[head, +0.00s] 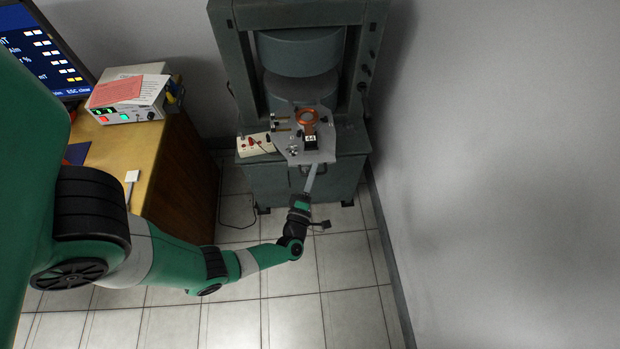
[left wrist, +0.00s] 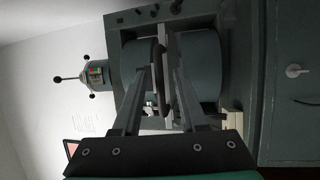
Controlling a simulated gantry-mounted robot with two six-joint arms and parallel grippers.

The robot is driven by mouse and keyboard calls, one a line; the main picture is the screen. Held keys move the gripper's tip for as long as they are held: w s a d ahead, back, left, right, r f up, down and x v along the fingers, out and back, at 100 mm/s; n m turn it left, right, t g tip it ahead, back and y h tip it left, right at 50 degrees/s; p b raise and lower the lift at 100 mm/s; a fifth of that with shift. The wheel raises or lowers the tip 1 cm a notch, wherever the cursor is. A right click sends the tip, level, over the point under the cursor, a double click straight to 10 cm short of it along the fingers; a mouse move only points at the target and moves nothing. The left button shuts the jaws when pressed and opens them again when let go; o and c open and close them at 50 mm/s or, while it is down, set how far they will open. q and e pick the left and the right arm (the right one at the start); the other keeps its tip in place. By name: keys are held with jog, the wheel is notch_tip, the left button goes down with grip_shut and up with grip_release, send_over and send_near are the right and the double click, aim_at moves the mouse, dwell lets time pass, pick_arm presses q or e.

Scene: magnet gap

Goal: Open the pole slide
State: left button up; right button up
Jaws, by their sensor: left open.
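A grey-green magnet frame (head: 232,50) stands at the back with large round poles (head: 300,55). A light grey plate (head: 294,152), which looks like the pole slide, sticks out at its front and carries a copper ring (head: 308,116) on a dark block. A small dark handle (head: 303,168) shows at the plate's front edge. My left gripper (head: 312,170) is just in front of the plate. In the left wrist view my left gripper (left wrist: 161,72) is open, its fingers either side of the edge-on plate (left wrist: 172,75) and a dark bar. I cannot tell whether they touch. My right gripper is not in view.
A wooden desk (head: 165,165) at the left holds a white control box (head: 130,100) and a monitor (head: 40,50). A cream box with red parts (head: 255,144) sits left of the plate. A wall (head: 500,150) closes the right side. The tiled floor in front is clear.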

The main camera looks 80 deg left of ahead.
pick_arm(q)
jog(key=v, duration=1.1)
jog(key=shift+p, duration=0.35)
jog(key=shift+s+d, duration=0.1)
